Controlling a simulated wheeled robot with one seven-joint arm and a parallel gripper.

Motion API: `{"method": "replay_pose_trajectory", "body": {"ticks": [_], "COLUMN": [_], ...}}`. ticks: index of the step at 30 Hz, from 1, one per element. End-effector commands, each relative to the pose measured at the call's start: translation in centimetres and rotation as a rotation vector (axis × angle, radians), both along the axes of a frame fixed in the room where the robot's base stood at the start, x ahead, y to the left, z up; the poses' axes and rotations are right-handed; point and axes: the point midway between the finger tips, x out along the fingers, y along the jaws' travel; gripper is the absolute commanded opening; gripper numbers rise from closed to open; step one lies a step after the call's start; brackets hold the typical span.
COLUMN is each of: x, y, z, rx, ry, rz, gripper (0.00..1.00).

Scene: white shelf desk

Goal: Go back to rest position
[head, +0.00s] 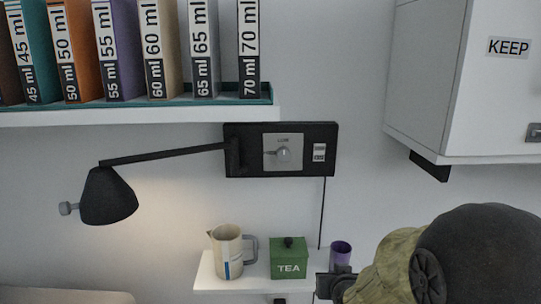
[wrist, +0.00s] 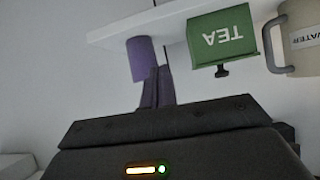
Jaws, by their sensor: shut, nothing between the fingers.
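My gripper (wrist: 156,88) is in the wrist view, its dark fingers together and empty. In that view, which is upside down, the fingertips overlap the lower part of a purple cup (wrist: 141,58) in the picture; I cannot tell whether they touch it. In the head view my gripper (head: 324,286) is partly seen at the bottom, in front of the small white shelf near the purple cup (head: 341,253). My olive and black arm fills the bottom right corner and hides part of that area.
The small white shelf (head: 208,276) holds a pitcher (head: 227,252), a green TEA box (head: 289,262) and the cup. A black lamp (head: 109,198) reaches left from a wall panel (head: 231,164). An upper shelf (head: 130,117) holds labelled binders. A white cabinet (head: 445,100) hangs right.

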Motion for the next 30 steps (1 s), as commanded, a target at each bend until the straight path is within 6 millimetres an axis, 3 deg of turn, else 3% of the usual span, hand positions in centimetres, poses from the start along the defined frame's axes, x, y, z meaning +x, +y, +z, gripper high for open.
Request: {"method": "replay_pose_trajectory", "body": {"ticks": [9, 15, 19, 30], "x": [-9.5, -15.3, -16.7, -16.7], "y": [0.1, 0.2, 0.2, 0.2], "z": [-2.8, -3.2, -3.4, -3.5], "rx": [-0.005, -0.010, -0.012, -0.012], "ry": [0.477, 0.717, 0.775, 0.777], "rz": [0.027, 0.044, 0.048, 0.048], "gripper": [0.00, 0.00, 0.00, 0.00]}}
